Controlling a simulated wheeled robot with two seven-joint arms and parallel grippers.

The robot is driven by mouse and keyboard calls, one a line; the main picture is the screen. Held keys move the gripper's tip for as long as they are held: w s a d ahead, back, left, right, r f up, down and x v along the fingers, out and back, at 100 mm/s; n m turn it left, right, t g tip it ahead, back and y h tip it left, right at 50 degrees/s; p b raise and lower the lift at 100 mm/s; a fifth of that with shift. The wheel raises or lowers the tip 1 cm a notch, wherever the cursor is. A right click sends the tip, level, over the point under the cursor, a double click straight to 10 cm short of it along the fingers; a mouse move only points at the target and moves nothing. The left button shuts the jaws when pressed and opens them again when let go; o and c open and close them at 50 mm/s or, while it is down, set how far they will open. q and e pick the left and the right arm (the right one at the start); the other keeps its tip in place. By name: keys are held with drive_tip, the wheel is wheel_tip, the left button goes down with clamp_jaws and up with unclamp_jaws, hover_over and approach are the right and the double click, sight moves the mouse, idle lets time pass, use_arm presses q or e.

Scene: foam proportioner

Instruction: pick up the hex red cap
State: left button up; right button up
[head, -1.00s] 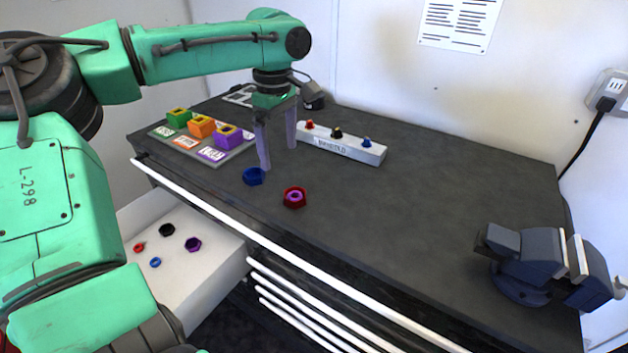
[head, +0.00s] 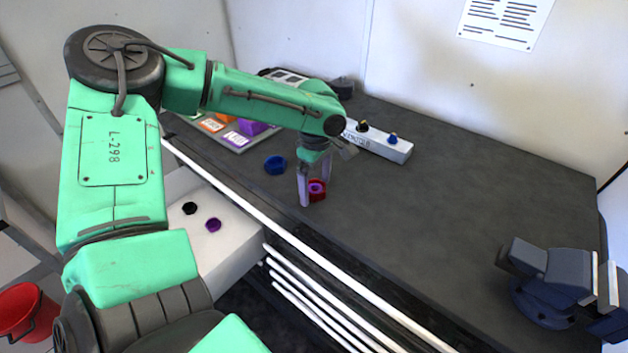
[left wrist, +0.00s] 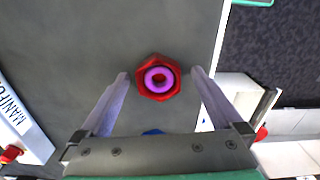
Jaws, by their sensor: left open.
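The hex red cap (head: 317,190) lies on the dark bench top near its front edge, with a purple ring in its middle. In the left wrist view the red cap (left wrist: 158,77) shows between and a little beyond the fingertips. My left gripper (head: 315,193) is open, pointing down, with its fingers on either side of the cap in the head view. In the left wrist view the left gripper (left wrist: 159,74) shows a gap on both sides of the cap. I cannot tell its exact height above the bench. My right gripper is not in view.
A blue hex cap (head: 275,165) lies left of the red one. A white manifold block (head: 395,150) stands behind. A tray with coloured blocks (head: 236,139) is at the back left, a vise (head: 555,275) at the right. An open drawer (head: 232,245) holds small caps. The bench middle is clear.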

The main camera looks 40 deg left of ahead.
use_arm(q)
drive_tip(key=shift+w+d, duration=0.1)
drive_tip(key=shift+w, duration=0.05)
drive_tip(key=c, duration=1.5)
